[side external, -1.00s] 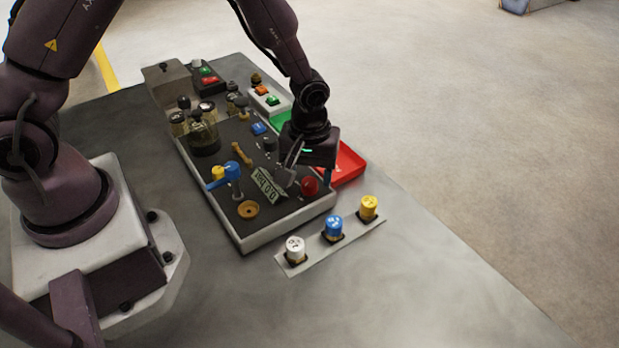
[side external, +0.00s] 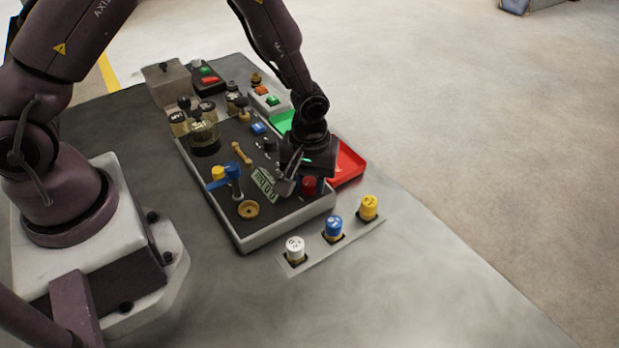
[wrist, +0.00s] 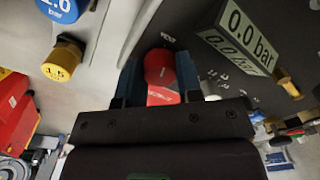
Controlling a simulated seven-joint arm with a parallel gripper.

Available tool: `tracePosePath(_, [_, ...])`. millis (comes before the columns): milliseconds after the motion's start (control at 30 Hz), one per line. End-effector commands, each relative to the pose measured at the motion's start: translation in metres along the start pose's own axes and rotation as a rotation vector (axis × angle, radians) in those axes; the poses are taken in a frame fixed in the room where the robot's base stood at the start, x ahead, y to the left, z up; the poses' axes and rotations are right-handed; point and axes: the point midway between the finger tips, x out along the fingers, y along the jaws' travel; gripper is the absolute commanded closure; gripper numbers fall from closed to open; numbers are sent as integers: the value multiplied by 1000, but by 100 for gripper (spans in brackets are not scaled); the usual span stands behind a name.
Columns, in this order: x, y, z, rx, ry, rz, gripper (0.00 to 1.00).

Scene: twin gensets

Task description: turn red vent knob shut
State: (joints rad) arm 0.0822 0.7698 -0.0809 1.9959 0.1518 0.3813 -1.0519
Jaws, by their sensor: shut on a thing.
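The red vent knob (side external: 309,186) stands on the dark panel (side external: 290,206) near its front right corner. My gripper (side external: 297,187) is down over it. In the wrist view the red knob (wrist: 158,68) sits between the two blue-lined fingers of my gripper (wrist: 158,78), which are shut on it. The knob's lower part shows as a red block near the gripper body. The gripper hides part of the knob in the side view. A display sign (wrist: 240,40) beside the knob reads 0.0 bar.
A red tray (side external: 348,163) lies just behind the gripper. White (side external: 295,248), blue (side external: 333,227) and yellow (side external: 368,206) capped knobs stand on a plate in front. A blue-handled valve (side external: 230,174) stands to the left on the panel. The table's right front is bare.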

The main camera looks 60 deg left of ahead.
Motion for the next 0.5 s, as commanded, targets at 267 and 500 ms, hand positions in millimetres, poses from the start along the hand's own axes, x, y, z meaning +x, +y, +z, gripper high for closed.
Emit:
tracePosePath(267, [0,0,0,124,0,0,91])
tracePosePath(500, [-1,0,0,332,0,0,91])
